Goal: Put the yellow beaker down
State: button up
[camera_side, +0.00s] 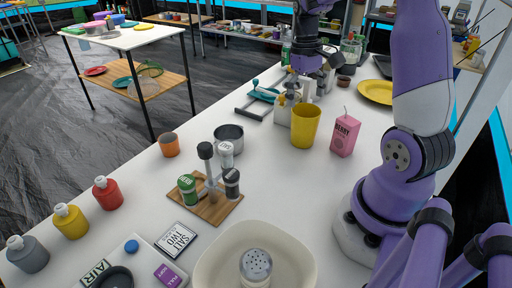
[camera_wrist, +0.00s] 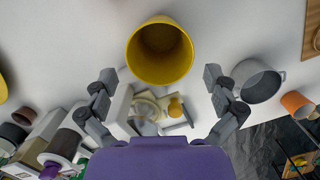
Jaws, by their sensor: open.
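The yellow beaker (camera_side: 305,128) stands upright on the white table, left of a pink berry carton. In the wrist view the beaker (camera_wrist: 160,75) shows its open mouth and looks empty, just ahead of the fingertips. My gripper (camera_wrist: 160,80) is open, one finger on each side in the picture, with clear gaps to the beaker and nothing held. In the side view my gripper (camera_side: 316,78) is above and behind the beaker; its fingertips are hard to make out among the things behind.
The pink carton (camera_side: 344,134) stands close right of the beaker. A metal pot (camera_side: 229,138), an orange cup (camera_side: 169,145) and a shaker stand (camera_side: 208,200) are to the left. A yellow plate (camera_side: 375,91) lies at the back right. The table in front of the beaker is clear.

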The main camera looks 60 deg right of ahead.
notch_tip(320, 180, up, 5)
jog(key=s+a+r+n+t, duration=0.1)
jog(key=a+n+t, duration=0.1)
jog(key=a, duration=0.7)
jog(key=s+a+n+t, duration=0.2)
jog(key=a+t, duration=0.3)
jog(key=a, duration=0.4)
jog(key=shift+s+a+r+n+h, duration=0.2)
jog(key=shift+r+n+h, duration=0.1)
jog(key=shift+r+h, duration=0.1)
